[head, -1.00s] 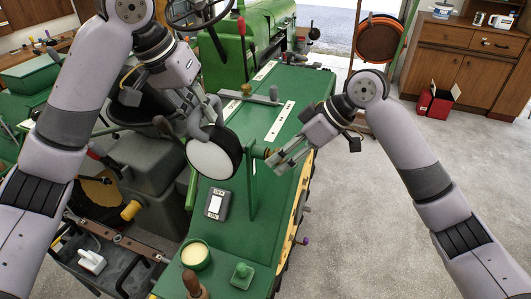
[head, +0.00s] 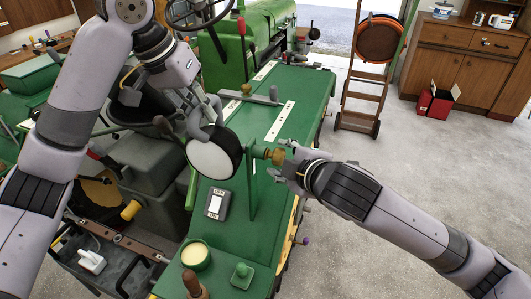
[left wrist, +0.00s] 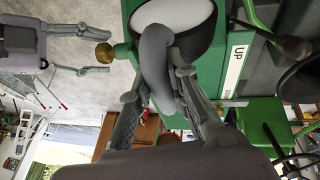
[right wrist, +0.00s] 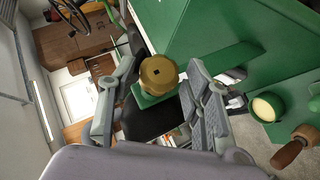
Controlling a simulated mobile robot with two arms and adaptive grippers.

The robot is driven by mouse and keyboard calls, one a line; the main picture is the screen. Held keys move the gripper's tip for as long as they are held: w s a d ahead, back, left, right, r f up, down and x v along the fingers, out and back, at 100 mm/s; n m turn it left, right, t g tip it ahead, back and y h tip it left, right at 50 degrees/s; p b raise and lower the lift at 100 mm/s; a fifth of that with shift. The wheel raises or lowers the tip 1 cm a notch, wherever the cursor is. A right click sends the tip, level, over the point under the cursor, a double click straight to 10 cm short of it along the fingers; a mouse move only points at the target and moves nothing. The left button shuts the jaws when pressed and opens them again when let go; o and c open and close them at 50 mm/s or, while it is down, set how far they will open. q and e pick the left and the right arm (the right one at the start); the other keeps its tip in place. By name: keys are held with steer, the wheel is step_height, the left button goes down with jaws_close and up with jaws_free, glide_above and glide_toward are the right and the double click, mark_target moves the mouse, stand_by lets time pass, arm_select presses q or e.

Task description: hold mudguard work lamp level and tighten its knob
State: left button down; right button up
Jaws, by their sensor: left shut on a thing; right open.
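The work lamp (head: 212,158), a round white face in a black housing, stands beside its green upright bracket on the green mudguard (head: 240,215). My left gripper (head: 204,122) is shut on the lamp's curved grey handle (left wrist: 157,60); the handle also shows between its fingers in the left wrist view. The brass knob (head: 278,157) sits at the right end of the green bracket arm, and it shows large in the right wrist view (right wrist: 159,75). My right gripper (head: 285,165) is open, its fingers on either side of the knob, with visible gaps.
A switch box (head: 217,203), a cream-filled green cup (head: 195,255), a green knob on a plate (head: 241,275) and a wooden handle (head: 194,285) are on the mudguard's near part. A hand truck (head: 362,90) stands behind.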

steer(key=shift+t, duration=0.4)
steer(key=shift+c, duration=0.6)
steer(key=c, duration=0.7)
steer(key=shift+w+d+r+g, duration=0.1)
steer(key=shift+w+r+g, duration=0.05)
steer(key=shift+g, duration=0.65)
steer(key=shift+c, duration=0.2)
steer(key=m+g, duration=0.2)
steer(key=g, duration=0.1)
steer(key=shift+w+r+g+y, duration=0.1)
steer(key=shift+w+g+y, duration=0.1)
steer(key=shift+g+y, duration=0.1)
steer(key=g, duration=0.1)
steer(key=m+g+y, duration=0.1)
steer(key=g, duration=0.1)
steer(key=shift+w+d+m, duration=0.1)
steer(key=shift+w+m, duration=0.1)
steer(key=shift+m, duration=0.1)
steer(key=m+g+y, duration=0.1)
steer(key=g, duration=0.2)
steer(key=shift+w, duration=0.1)
